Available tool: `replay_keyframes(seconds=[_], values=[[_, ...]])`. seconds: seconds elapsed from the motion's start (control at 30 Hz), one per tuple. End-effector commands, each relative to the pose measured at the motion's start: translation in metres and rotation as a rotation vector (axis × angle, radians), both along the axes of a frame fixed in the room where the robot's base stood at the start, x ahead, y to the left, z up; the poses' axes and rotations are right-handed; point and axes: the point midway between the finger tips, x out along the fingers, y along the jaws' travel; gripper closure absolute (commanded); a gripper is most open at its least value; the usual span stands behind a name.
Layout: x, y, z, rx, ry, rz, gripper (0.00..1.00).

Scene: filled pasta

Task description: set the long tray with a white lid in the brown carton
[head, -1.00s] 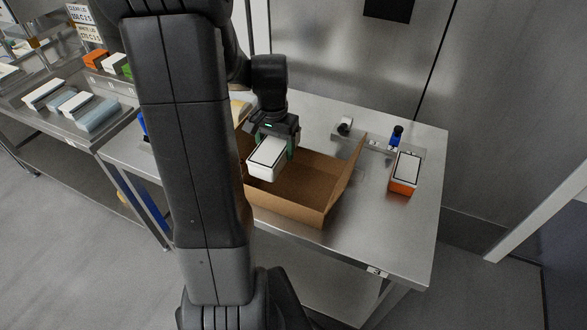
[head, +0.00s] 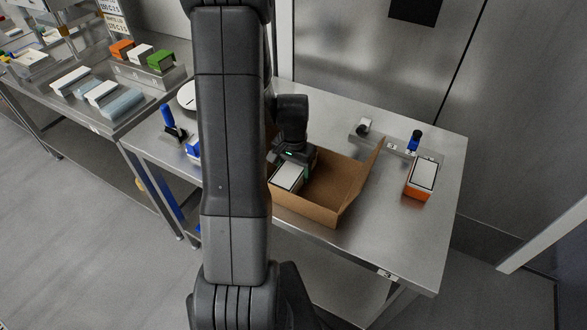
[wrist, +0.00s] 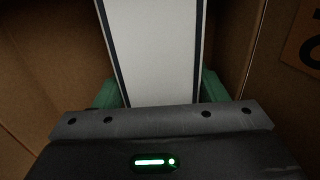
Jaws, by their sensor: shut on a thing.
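The long tray with a white lid (head: 287,176) is inside the left part of the open brown carton (head: 335,192), low between its walls. My gripper (head: 298,165) is shut on the tray and reaches down into the carton from above. In the wrist view the white lid (wrist: 152,50) with dark edges runs away from my gripper (wrist: 155,92), its green fingers on both sides of the tray. Carton walls (wrist: 45,75) show on both sides. Whether the tray touches the carton floor cannot be seen. My arm hides the carton's left end.
An orange tray with a white lid (head: 422,178) stands on the steel table (head: 440,230) right of the carton. A blue-topped item (head: 414,141) stands behind it. Several trays (head: 105,95) lie on the left bench. The carton's right part is empty.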

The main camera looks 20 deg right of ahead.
Motion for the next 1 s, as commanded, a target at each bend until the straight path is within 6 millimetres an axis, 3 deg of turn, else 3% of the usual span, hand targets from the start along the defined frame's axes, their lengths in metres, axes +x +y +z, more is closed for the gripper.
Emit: replay_keyframes(seconds=[0.2, 0.23, 0.27, 0.7, 1.0], values=[[0.000, 0.000, -0.005, 0.000, 0.000, 0.000, 0.64], [0.000, 0.000, -0.004, 0.000, 0.000, 0.000, 0.31], [0.000, 0.000, -0.003, 0.000, 0.000, 0.000, 0.26], [0.001, 0.000, 0.005, 0.000, -0.001, 0.000, 0.26], [0.001, 0.000, 0.055, -0.002, -0.006, 0.000, 0.26]])
